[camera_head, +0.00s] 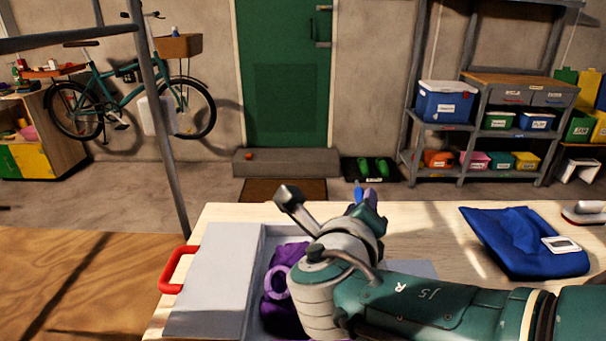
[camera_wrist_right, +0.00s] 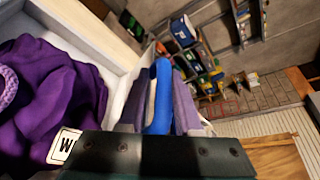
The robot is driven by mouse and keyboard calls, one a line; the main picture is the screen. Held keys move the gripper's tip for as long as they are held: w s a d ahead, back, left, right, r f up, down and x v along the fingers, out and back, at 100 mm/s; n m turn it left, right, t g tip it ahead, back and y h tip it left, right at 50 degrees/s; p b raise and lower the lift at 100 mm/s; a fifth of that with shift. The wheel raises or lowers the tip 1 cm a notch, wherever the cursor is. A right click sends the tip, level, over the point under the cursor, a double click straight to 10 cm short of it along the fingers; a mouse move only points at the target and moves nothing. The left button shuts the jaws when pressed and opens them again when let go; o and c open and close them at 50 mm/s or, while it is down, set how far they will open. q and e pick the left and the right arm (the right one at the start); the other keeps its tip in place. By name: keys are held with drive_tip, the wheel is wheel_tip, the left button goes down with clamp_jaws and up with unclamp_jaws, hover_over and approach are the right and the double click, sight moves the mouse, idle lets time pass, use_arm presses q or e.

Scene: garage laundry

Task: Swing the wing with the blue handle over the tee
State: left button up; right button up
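The folding board lies on the pale table, with its left grey wing (camera_head: 215,270) flat and a red handle (camera_head: 175,270) at its left edge. The purple tee (camera_head: 283,300) lies bunched on the board and also shows in the wrist view (camera_wrist_right: 45,95), with a white label at its edge. My right arm hides much of the board and tee. A strip of grey board (camera_head: 424,268) shows beyond the arm. My right gripper (camera_wrist_right: 158,108) has its fingers close on both sides of the blue handle (camera_wrist_right: 161,85) and appears shut on it. My left gripper is out of view.
A folded blue garment (camera_head: 530,243) with a white card lies on the table at right, near an iron (camera_head: 585,213). A brown wooden surface (camera_head: 75,275) is at left. Shelves (camera_head: 490,110), a bicycle (camera_head: 130,95) and a green door (camera_head: 285,75) stand behind.

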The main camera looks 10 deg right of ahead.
drive_tip(key=shift+o, duration=1.4)
drive_tip(key=shift+a, duration=0.1)
drive_tip(key=shift+r, duration=0.1)
drive_tip(key=shift+s+a+r+p, duration=0.15)
drive_tip(key=shift+s+a+p, duration=0.1)
drive_tip(key=shift+p, duration=0.15)
drive_tip(key=p+v, duration=0.4)
drive_tip(key=v, duration=0.5)
drive_tip(key=shift+s, duration=0.2)
